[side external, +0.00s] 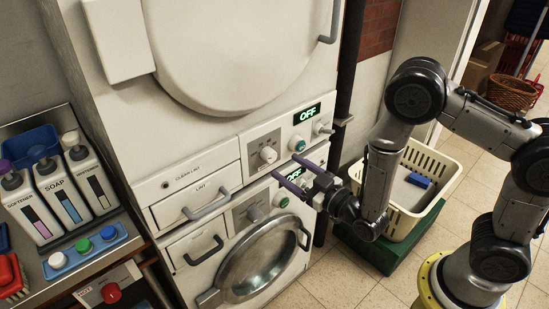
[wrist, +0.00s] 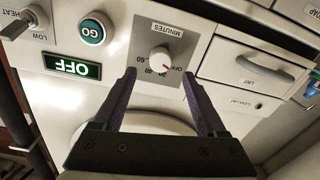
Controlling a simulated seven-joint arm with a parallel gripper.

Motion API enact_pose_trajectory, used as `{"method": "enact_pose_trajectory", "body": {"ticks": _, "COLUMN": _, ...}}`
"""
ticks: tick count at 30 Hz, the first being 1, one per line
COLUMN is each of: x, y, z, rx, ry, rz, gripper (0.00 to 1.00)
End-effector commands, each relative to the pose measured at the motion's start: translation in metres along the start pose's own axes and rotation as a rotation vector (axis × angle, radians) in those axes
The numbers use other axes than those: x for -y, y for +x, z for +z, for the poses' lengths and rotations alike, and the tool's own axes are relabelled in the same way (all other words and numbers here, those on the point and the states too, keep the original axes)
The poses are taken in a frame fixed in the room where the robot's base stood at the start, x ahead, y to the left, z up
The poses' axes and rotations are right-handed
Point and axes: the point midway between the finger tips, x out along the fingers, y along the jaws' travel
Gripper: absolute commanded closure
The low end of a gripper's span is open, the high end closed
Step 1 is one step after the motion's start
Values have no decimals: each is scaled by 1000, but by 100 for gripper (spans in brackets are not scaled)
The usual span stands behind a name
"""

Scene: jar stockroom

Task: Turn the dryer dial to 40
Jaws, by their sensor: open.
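The dryer dial is a round white knob (wrist: 162,60) on a grey plate marked MINUTES, with OFF, 20, 40 and 60 around it. Its pointer seems turned toward OFF, but the mark is small. In the side view the dial (side external: 268,154) is on the upper machine's panel. My gripper (side external: 286,167) is open and empty, its fingers aimed at the panel just below and right of the dial. In the wrist view my gripper (wrist: 159,73) has a fingertip either side of the dial's lower edge. The fingers appear apart from the knob. Nothing hides the dial.
Beside the dial are the green GO button (wrist: 92,30), the lit OFF display (wrist: 72,66) and the HEAT lever (wrist: 30,18). The LINT drawer handle (side external: 205,204) juts out at left. A second dial (side external: 255,213) is on the lower machine. A cream laundry basket (side external: 445,165) stands at right.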

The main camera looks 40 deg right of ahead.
Motion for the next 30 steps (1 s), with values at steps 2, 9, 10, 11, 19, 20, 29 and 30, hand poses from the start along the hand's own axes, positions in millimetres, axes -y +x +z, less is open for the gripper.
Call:
{"method": "enact_pose_trajectory", "body": {"ticks": 2, "x": 0, "y": 16, "z": 0, "rx": -2, "ry": 0, "rz": 2, "gripper": 26}}
{"method": "enact_pose_trajectory", "body": {"ticks": 9, "x": 0, "y": 49, "z": 0, "rx": 0, "ry": 0, "rz": 0, "gripper": 26}}
{"method": "enact_pose_trajectory", "body": {"ticks": 10, "x": 0, "y": 51, "z": 0, "rx": 0, "ry": 0, "rz": 0, "gripper": 26}}
{"method": "enact_pose_trajectory", "body": {"ticks": 11, "x": 0, "y": 53, "z": 0, "rx": 0, "ry": 0, "rz": 1, "gripper": 26}}
{"method": "enact_pose_trajectory", "body": {"ticks": 19, "x": 0, "y": 59, "z": 0, "rx": 1, "ry": 0, "rz": 0, "gripper": 26}}
{"method": "enact_pose_trajectory", "body": {"ticks": 20, "x": 0, "y": 59, "z": 0, "rx": 1, "ry": 0, "rz": 0, "gripper": 26}}
{"method": "enact_pose_trajectory", "body": {"ticks": 29, "x": 0, "y": 58, "z": 0, "rx": 0, "ry": 0, "rz": 0, "gripper": 64}}
{"method": "enact_pose_trajectory", "body": {"ticks": 30, "x": 0, "y": 58, "z": 0, "rx": 0, "ry": 0, "rz": 0, "gripper": 71}}
